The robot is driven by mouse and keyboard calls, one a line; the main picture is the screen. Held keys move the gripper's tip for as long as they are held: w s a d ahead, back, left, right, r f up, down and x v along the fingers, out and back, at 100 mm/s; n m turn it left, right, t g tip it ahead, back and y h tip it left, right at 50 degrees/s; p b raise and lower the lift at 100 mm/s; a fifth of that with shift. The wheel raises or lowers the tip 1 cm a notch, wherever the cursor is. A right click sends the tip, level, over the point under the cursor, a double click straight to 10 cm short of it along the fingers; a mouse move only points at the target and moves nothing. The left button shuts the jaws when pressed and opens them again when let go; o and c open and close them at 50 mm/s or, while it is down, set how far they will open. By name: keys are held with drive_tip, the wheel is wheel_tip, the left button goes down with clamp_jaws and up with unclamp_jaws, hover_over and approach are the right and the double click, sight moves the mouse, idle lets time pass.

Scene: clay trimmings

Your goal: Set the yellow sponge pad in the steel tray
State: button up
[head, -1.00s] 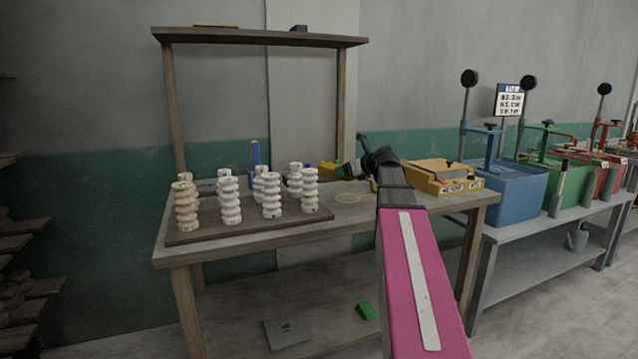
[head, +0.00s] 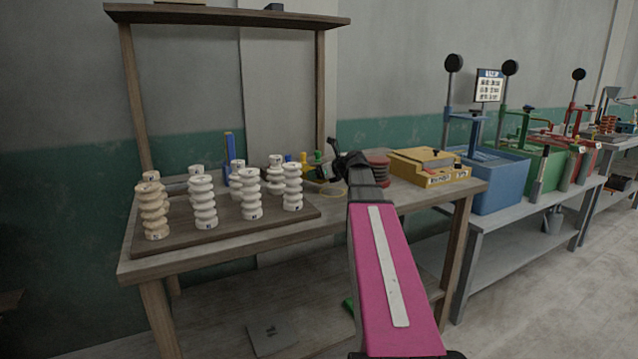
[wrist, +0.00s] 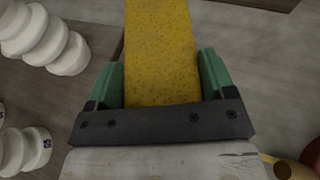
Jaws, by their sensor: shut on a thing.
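The yellow sponge pad (wrist: 160,45) fills the upper middle of the wrist view, speckled and upright in the picture. My gripper (wrist: 162,72) is shut on it, with one green finger along each side. The pad's lower end is hidden behind the dark gripper bar. In the head view my gripper is small and lies over the back of the wooden table, largely hidden by its own wrist. I cannot make out a steel tray in either view.
White ribbed pieces stand on a dark board (head: 190,240) at the table's left. A grey plate (head: 271,337) lies on the lower shelf. Blue bin (head: 497,185) stands beyond.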

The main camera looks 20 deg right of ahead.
sight(320, 181)
drive_tip(key=shift+f, duration=1.85)
drive_tip(key=o, duration=1)
drive_tip(key=shift+f, duration=0.1)
